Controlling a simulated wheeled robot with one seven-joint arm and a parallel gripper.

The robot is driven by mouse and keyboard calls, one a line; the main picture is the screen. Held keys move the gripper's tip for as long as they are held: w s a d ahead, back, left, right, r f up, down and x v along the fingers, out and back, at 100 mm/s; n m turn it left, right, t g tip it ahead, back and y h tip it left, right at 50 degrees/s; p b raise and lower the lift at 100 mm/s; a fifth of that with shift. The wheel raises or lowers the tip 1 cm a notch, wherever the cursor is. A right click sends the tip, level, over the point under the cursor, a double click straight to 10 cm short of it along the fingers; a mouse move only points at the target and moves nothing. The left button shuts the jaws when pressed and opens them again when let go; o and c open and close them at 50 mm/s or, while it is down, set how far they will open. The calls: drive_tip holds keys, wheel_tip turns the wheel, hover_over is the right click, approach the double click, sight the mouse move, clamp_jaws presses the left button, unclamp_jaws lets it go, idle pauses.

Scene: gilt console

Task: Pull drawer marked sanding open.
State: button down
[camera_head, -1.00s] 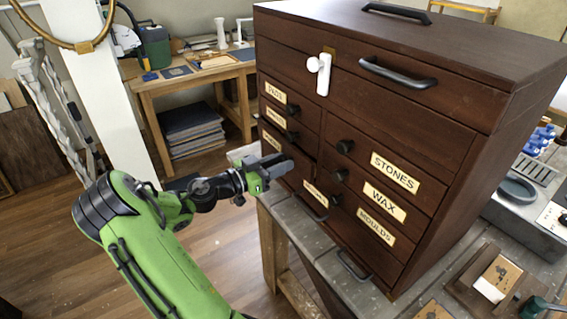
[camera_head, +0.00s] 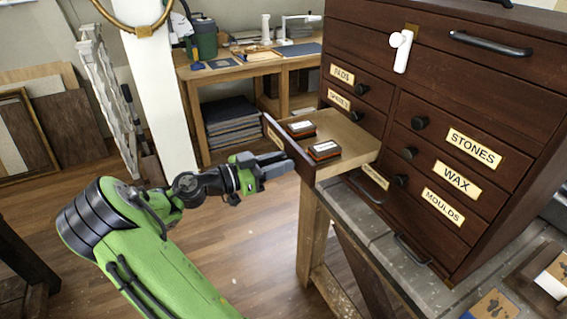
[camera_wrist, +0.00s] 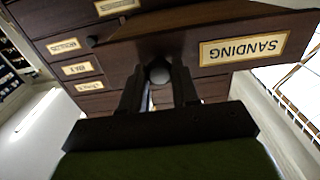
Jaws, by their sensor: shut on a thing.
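The drawer marked sanding (camera_head: 341,165) stands well out of the dark wooden chest (camera_head: 356,47) in the head view. Two small orange-and-black boxes with white labels, one farther back (camera_head: 300,129) and one nearer (camera_head: 324,150), lie inside it. In the wrist view its SANDING label (camera_wrist: 244,49) shows upside down on the drawer front. My gripper (camera_head: 280,164) is at the drawer front, and in the wrist view its two fingers (camera_wrist: 159,88) are closed around the round dark knob (camera_wrist: 158,72). The knob is hidden in the head view.
The other labelled drawers, such as the stones drawer (camera_head: 455,146), are shut. A white latch (camera_head: 402,50) hangs on the chest's upper front. The chest stands on a grey bench (camera_head: 370,226). Open wooden floor (camera_head: 240,235) lies left of the bench.

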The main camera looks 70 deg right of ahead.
drive_tip(key=shift+a, duration=0.1)
drive_tip(key=c, duration=0.9)
unclamp_jaws()
drive_tip(key=shift+o, duration=0.2)
drive_tip(key=p+v, duration=0.2)
drive_tip(key=v, duration=1.3)
drive_tip(key=shift+w+a, duration=0.25)
drive_tip(key=shift+w, duration=0.1)
